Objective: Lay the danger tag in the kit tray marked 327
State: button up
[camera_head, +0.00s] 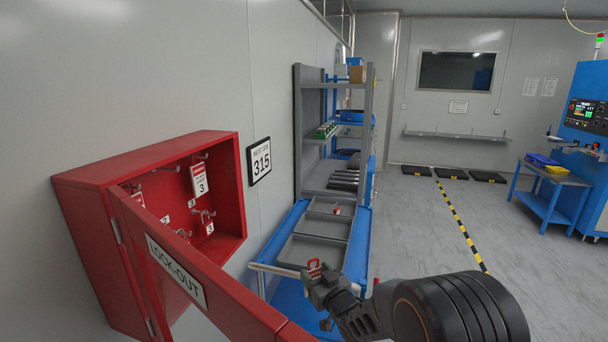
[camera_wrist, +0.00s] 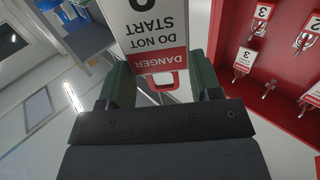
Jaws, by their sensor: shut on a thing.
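My gripper (camera_head: 325,288) is shut on the danger tag, near the front end of the blue bench. In the wrist view the white and red danger tag (camera_wrist: 158,35) hangs between the fingers (camera_wrist: 157,75), its print upside down and its red loop towards me. In the head view only a red part of the tag (camera_head: 314,267) shows above the fingers. Grey trays (camera_head: 311,252) lie in a row on the bench beyond my gripper. I cannot read a number 327 on any of them. A small red and white thing (camera_head: 337,210) shows at the far trays.
A red lock-out cabinet (camera_head: 240,190) stands open at left, its door (camera_head: 205,275) swung towards me; tags hang on hooks inside. A wall sign (camera_head: 259,161) reads 315. A grey shelf rack (camera_head: 335,120) rises behind the trays. Open floor (camera_head: 420,220) lies to the right.

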jog(key=s+d+f+m+t+h, duration=0.1)
jog(key=s+d+f+h, duration=0.3)
jog(key=f, duration=0.5)
jog(key=s+d+f+m+t+h, duration=0.1)
jog(key=s+d+f+m+h, duration=0.2)
jog(key=d+f, duration=0.6)
jog(key=shift+s+d+f+m+h, duration=0.2)
jog(key=shift+s+f+m+h, duration=0.15)
jog(key=shift+f+m+h, duration=0.35)
